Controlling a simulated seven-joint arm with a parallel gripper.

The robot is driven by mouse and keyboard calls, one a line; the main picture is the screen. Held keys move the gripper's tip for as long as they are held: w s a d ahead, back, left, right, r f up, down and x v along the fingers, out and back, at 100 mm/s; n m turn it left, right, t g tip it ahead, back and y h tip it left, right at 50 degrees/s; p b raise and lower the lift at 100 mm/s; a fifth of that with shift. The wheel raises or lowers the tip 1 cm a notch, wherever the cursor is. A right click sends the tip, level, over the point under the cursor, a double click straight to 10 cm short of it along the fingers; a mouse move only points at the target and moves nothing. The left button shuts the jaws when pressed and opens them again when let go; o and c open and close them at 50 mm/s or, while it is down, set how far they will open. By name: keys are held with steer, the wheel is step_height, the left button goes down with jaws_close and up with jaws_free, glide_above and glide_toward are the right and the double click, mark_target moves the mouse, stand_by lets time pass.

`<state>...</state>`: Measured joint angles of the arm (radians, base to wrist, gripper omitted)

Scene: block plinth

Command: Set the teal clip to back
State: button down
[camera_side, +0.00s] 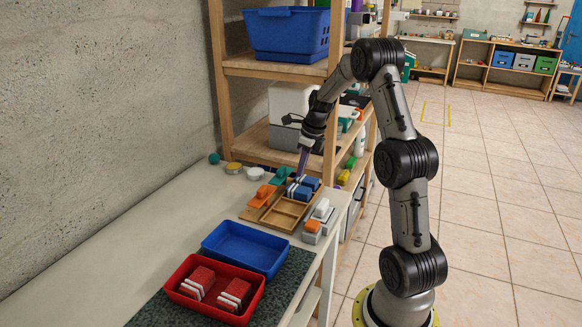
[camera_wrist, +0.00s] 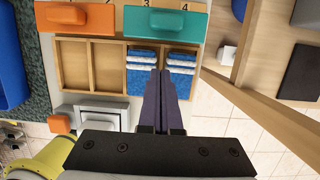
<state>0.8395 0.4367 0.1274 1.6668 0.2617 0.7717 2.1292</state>
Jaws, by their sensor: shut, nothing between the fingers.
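The teal clip (camera_side: 281,174) lies at the far end of the wooden tray (camera_side: 285,212), behind the blue and white pieces. In the wrist view the teal clip (camera_wrist: 165,22) is a flat block with a raised bar, at the top beside the orange clip (camera_wrist: 77,16). My gripper (camera_side: 300,174) is shut and empty, pointing down at the tray's far part. In the wrist view my gripper (camera_wrist: 161,74) shows its closed fingertips between the two stacks of blue and white pieces (camera_wrist: 142,57), short of the teal clip. I cannot tell if they touch anything.
Two tray compartments (camera_wrist: 74,65) are empty. A grey block (camera_side: 322,209) and an orange cube (camera_side: 312,227) stand right of the tray. A blue bin (camera_side: 246,248) and a red bin (camera_side: 215,289) with red and white pieces sit nearer. A shelf post (camera_side: 222,80) rises behind.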

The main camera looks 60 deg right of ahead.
steer(key=v, duration=0.9)
steer(key=shift+r, duration=0.3)
steer(key=shift+w, duration=0.25)
steer(key=w+a+r+n+t, duration=0.1)
steer(key=w+a+r+n, duration=0.25)
steer(key=a+r, duration=0.65)
steer(key=s+a+r+n+t, duration=0.1)
steer(key=s+a+n, duration=0.1)
steer(key=a+n, duration=0.35)
steer(key=s+a+r+n, duration=0.1)
steer(key=s+a+n, duration=0.15)
steer(key=a, duration=0.65)
steer(key=s+a+f+n+t, duration=0.1)
steer(key=s+a+n, duration=0.7)
steer(key=s+n, duration=0.1)
steer(key=s+f+n, duration=0.7)
steer(key=n, duration=0.8)
steer(key=shift+a, duration=0.35)
